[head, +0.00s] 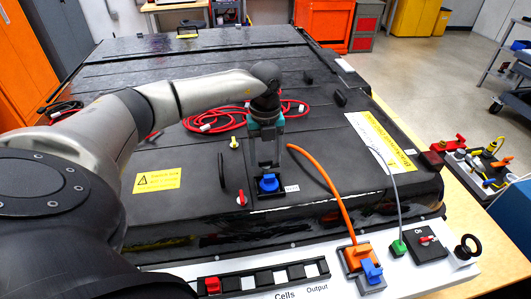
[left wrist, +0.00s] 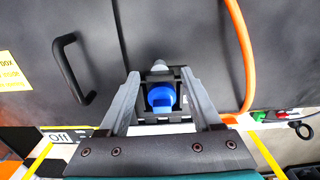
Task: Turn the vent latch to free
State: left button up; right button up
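A blue knob-like part (head: 268,184) sits in a dark bracket near the front edge of the black pack lid, with a small white label beside it. My left gripper (head: 267,165) points down just above it. In the left wrist view, the open fingers (left wrist: 160,78) stand to either side of the blue part (left wrist: 161,97), with gaps; I cannot tell whether they touch the bracket. No readable label names the vent latch. A small red knob (head: 241,198) and a yellow one (head: 234,143) also stand on the lid. My right gripper is not in view.
A black handle (left wrist: 72,68) stands left of the gripper. An orange cable (head: 325,182) arches close on the right to a connector. A coiled red cable (head: 215,122) lies behind. A panel with a red switch (head: 428,240) is in front.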

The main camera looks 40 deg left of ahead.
pick_arm(q)
jog(key=shift+o, duration=0.7)
jog(key=shift+f, duration=0.1)
notch_tip(320, 180, up, 15)
jog(key=b, duration=0.1)
dwell(0.4)
